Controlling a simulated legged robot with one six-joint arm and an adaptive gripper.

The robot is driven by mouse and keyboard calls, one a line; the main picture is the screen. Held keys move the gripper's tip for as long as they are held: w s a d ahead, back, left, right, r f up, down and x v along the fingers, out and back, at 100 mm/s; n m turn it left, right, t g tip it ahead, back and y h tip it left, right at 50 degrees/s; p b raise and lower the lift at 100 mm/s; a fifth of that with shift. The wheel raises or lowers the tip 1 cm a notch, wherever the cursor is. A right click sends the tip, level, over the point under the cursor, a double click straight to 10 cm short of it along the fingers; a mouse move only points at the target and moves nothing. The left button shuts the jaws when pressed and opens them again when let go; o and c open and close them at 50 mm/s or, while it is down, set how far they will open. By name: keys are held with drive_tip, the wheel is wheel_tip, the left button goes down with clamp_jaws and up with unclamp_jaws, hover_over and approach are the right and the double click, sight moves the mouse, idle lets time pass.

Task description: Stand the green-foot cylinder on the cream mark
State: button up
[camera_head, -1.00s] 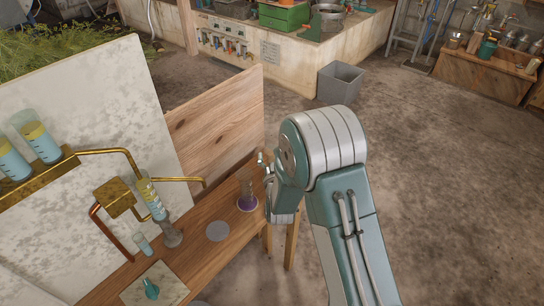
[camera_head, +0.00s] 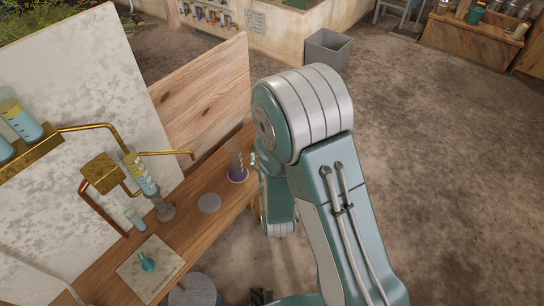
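The narrow bench (camera_head: 185,232) carries several glass vessels. A clear cylinder with a purple foot (camera_head: 237,175) stands at its far end, close to my arm. A cylinder with a grey foot (camera_head: 163,208) stands under the brass pipework. A small teal-coloured piece (camera_head: 147,262) is on a pale cream square (camera_head: 165,262) at the near end; I cannot tell whether it is a cylinder foot. A plain grey disc (camera_head: 209,203) lies bare on the wood. No green-foot cylinder is clearly identifiable. My bent arm hides the area behind it, and my gripper cannot be made out.
The still's brass pipes (camera_head: 98,172) and a copper pipe (camera_head: 102,210) overhang the bench's left side. A pale board (camera_head: 60,110) and a wooden panel (camera_head: 205,105) stand behind. A round grey top (camera_head: 192,291) is beside the bench. Open floor lies right, with a grey bin (camera_head: 326,48) beyond.

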drive_tip(key=s+d+r+m+g, duration=0.1)
drive_tip(key=d+r+g, duration=0.25)
drive_tip(key=r, duration=0.25)
drive_tip(key=s+d+r+g, duration=0.1)
drive_tip(key=d+r+g, duration=0.25)
drive_tip(key=r, duration=0.25)
drive_tip(key=s+d+r+g+h, duration=0.1)
drive_tip(key=s+d+r+g, duration=0.1)
drive_tip(key=s, duration=0.8)
drive_tip(key=s+d+r+g+h, duration=0.1)
drive_tip(key=s+d+r+g, duration=0.2)
drive_tip(key=s, duration=0.7)
drive_tip(key=d+r, duration=0.2)
drive_tip(key=d, duration=0.1)
drive_tip(key=shift+s+d+r, duration=0.15)
drive_tip(key=shift+s+d, duration=0.1)
drive_tip(key=shift+d, duration=0.05)
